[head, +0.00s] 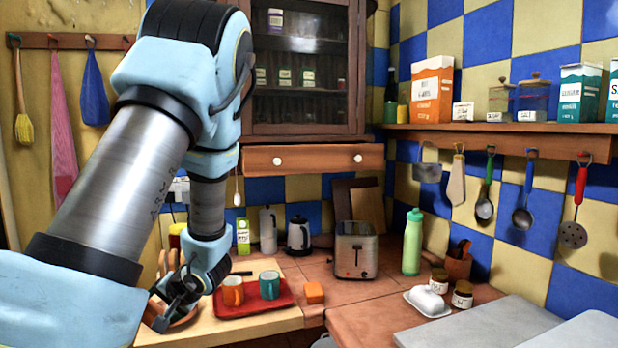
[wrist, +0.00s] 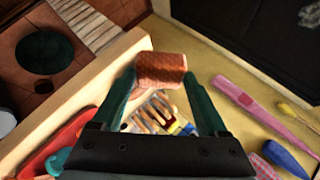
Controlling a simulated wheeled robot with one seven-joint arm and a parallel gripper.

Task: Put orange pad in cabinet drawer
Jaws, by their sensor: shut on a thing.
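A small orange block (head: 314,293), which looks like the orange pad, lies on the counter just right of the red tray. My gripper (head: 163,312) is low at the left, over the wooden counter and well left of that block. In the wrist view my gripper (wrist: 162,88) is shut on a reddish-brown, woven-looking block (wrist: 161,66), held between the fingertips. The head view does not show this held block clearly. The cabinet drawer (head: 315,158), with two white knobs, is under the glass-door cabinet (head: 303,70). I see only its front and cannot tell whether it is pulled out.
The red tray (head: 256,309) holds an orange mug (head: 233,291) and a teal mug (head: 270,285). A toaster (head: 355,250), a kettle (head: 298,236) and a green bottle (head: 412,242) stand behind. A white butter dish (head: 428,301) and jars are at right.

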